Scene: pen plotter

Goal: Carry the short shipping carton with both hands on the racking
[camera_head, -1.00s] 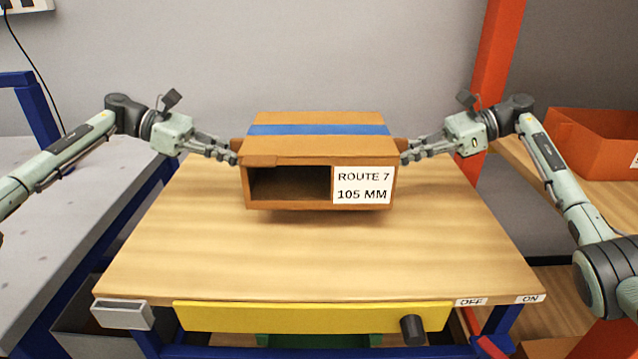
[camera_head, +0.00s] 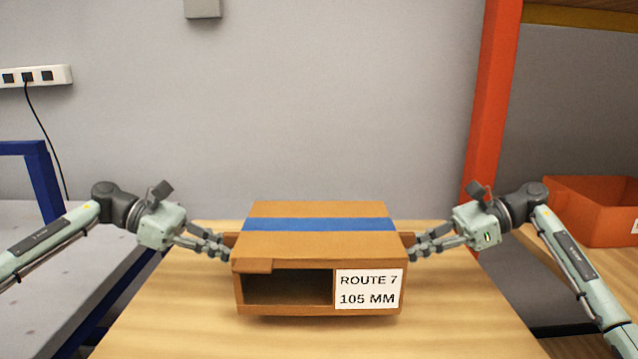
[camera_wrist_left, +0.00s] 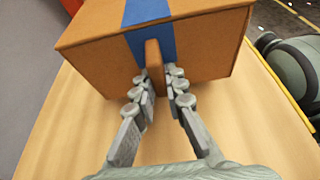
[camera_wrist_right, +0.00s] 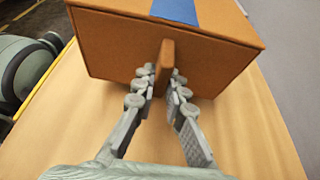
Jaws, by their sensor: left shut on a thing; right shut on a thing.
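The short shipping carton (camera_head: 320,246) is brown with a blue tape band, an open front slot and a label reading ROUTE 7, 105 MM. It is level over the wooden table; I cannot tell how much gap is under it. My left gripper (camera_head: 224,247) is shut on the tab on the carton's left side, and the left wrist view shows this tab (camera_wrist_left: 153,58) between the fingers. My right gripper (camera_head: 417,247) is shut on the right tab, which shows in the right wrist view (camera_wrist_right: 165,62). The racking (camera_head: 492,100) has an orange upright at the right.
The wooden table (camera_head: 170,325) lies under the carton, with bare top around it. An orange bin (camera_head: 592,210) sits on a wooden shelf at the right. A grey bench (camera_head: 50,300) with a blue frame stands at the left. A power strip (camera_head: 36,76) is on the wall.

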